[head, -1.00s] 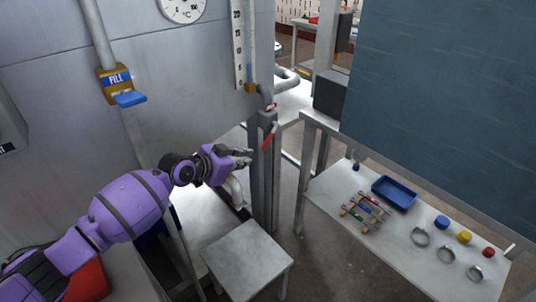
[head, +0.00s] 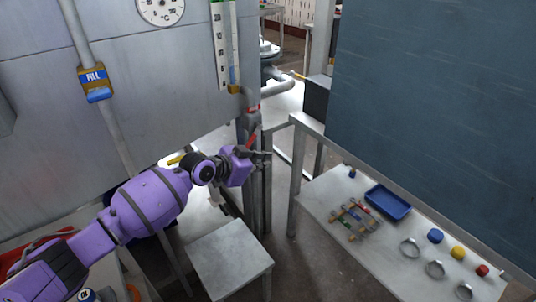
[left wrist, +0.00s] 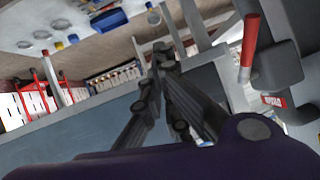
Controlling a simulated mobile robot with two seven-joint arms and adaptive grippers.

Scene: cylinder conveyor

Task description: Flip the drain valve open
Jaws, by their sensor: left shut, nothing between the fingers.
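The drain valve's red lever (head: 252,140) slants down from the grey pipe fitting at the tank's lower right corner. In the left wrist view a red lever (left wrist: 249,40) stands to the right of my fingers, with a red label (left wrist: 272,101) below it. My left gripper (head: 265,155) is just below and beside the lever in the head view. In the left wrist view its fingers (left wrist: 163,52) meet at the tips, empty, with a visible gap to the lever. Whether the fingers touch anything behind them cannot be told. My right gripper is not in view.
The grey tank wall, with a blue FILL valve (head: 95,84) and a level gauge (head: 223,45), rises at left. A small grey table (head: 229,258) stands below my gripper. A bench (head: 385,265) at right holds a blue tray (head: 387,202), rings and coloured caps.

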